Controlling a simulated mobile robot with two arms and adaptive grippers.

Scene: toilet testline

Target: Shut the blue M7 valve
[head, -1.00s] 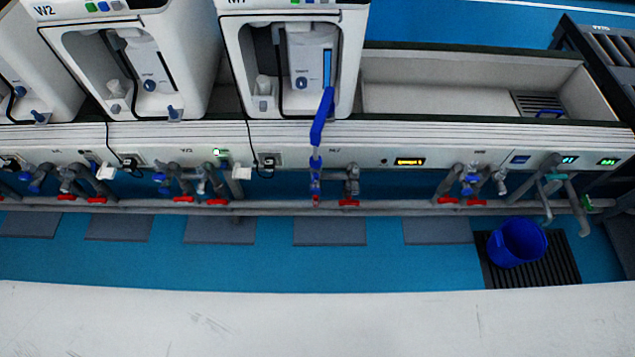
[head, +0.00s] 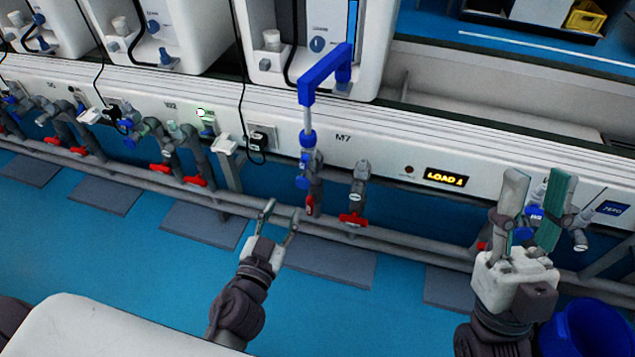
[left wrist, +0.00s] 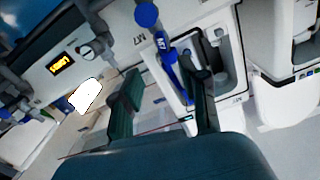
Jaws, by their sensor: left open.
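The blue M7 valve (head: 305,172) hangs below the M7 label on the white rail. Its red handle (head: 310,205) points roughly along the pipe. A blue angled connector (head: 322,75) rises above it to the white unit. My left gripper (head: 281,212) is open and empty, apart from the valve, below and to its left in the head view. In the left wrist view its dark fingers (left wrist: 163,98) are spread, with the blue connector (left wrist: 166,60) beyond them. The red handle is not clear there.
A grey tap with a crosswise red handle (head: 352,220) stands just right of the M7 valve. Grey pipes (head: 400,240) run below the rail. A blue bucket (head: 590,330) is at lower right. More valves line the rail on the left.

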